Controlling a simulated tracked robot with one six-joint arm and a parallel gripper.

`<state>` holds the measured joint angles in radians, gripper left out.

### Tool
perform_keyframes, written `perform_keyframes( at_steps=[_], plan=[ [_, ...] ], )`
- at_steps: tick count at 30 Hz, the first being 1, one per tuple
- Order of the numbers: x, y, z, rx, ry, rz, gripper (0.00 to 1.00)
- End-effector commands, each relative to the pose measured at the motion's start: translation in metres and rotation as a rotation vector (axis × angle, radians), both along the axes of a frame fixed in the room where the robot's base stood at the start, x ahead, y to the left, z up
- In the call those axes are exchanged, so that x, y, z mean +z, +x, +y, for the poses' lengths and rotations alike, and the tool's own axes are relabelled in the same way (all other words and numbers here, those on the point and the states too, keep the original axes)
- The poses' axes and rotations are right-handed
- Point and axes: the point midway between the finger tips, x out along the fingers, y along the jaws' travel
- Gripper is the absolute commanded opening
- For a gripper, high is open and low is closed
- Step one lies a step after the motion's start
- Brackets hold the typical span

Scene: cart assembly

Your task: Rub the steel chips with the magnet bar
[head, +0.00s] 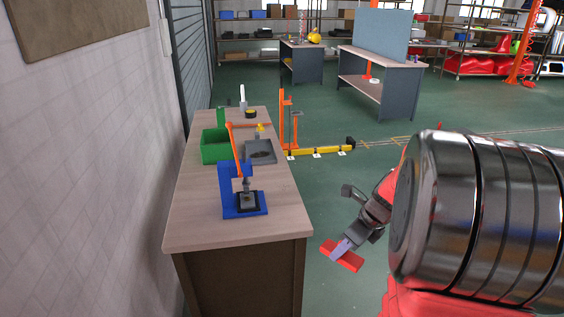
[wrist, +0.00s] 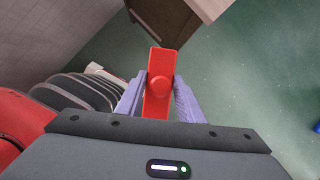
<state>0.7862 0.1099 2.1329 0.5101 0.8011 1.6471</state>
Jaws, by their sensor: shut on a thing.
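My gripper (head: 343,249) is shut on a red bar, the magnet bar (head: 351,262), off the right side of the workbench and above the green floor. In the wrist view the red bar (wrist: 158,60) lies lengthwise between the two pale purple fingers of my gripper (wrist: 160,88), with a round knob on its face. A grey tray (head: 258,146) on the workbench has a dark patch (head: 264,157) on it that may be the steel chips; it is too small to be sure. My gripper is well apart from this tray.
The workbench (head: 190,226) stands along the left wall. It carries a blue press (head: 229,200) with an orange lever at the front, a green bin (head: 214,152) and a black roll (head: 251,113). An orange stand (head: 282,120) rises beyond its right edge.

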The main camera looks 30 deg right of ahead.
Motion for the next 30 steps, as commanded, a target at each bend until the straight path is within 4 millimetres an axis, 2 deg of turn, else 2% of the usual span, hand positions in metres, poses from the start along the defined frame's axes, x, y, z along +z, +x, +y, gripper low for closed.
perform_keyframes(
  at_steps=[8, 17, 23, 30],
  plan=[
    [-0.004, 0.017, 0.011, 0.449, 0.001, 0.000, 0.13],
    [-0.019, 0.041, 0.035, 1.044, 0.002, 0.001, 0.13],
    [-0.037, 0.063, 0.060, 1.478, 0.003, 0.002, 0.13],
    [-0.071, 0.091, 0.105, 1.983, 0.005, 0.002, 0.13]
  ],
)
